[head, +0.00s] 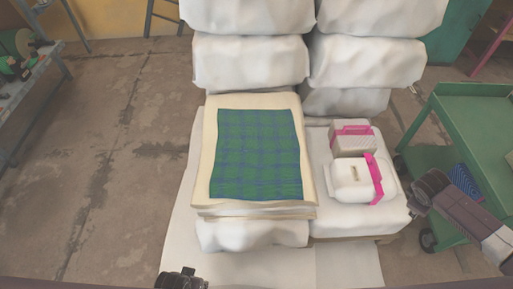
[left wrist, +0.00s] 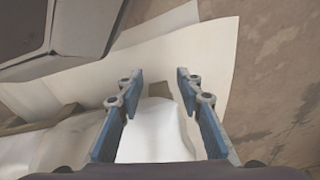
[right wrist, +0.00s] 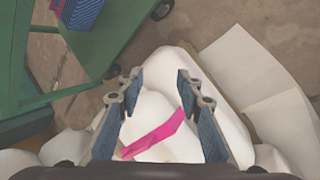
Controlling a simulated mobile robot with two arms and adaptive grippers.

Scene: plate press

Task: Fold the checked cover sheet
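The checked cover sheet (head: 256,155) is green and blue. It lies flat and spread out on a cream stack (head: 205,150) in the middle of the head view. My left gripper (left wrist: 160,80) is open and empty; in the head view only a dark part of my left arm shows at the bottom edge, in front of the stack. My right gripper (right wrist: 160,85) is open and empty. It is at the right of the stack, beside a white container with a pink strap (head: 350,181), which shows between its fingers in the right wrist view (right wrist: 150,110).
A grey box with a pink handle (head: 352,140) stands behind the white container. White sacks (head: 250,62) are piled behind the stack. A green cart (head: 470,105) stands at the right and a grey shelf (head: 30,95) at the far left. The floor at left is clear.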

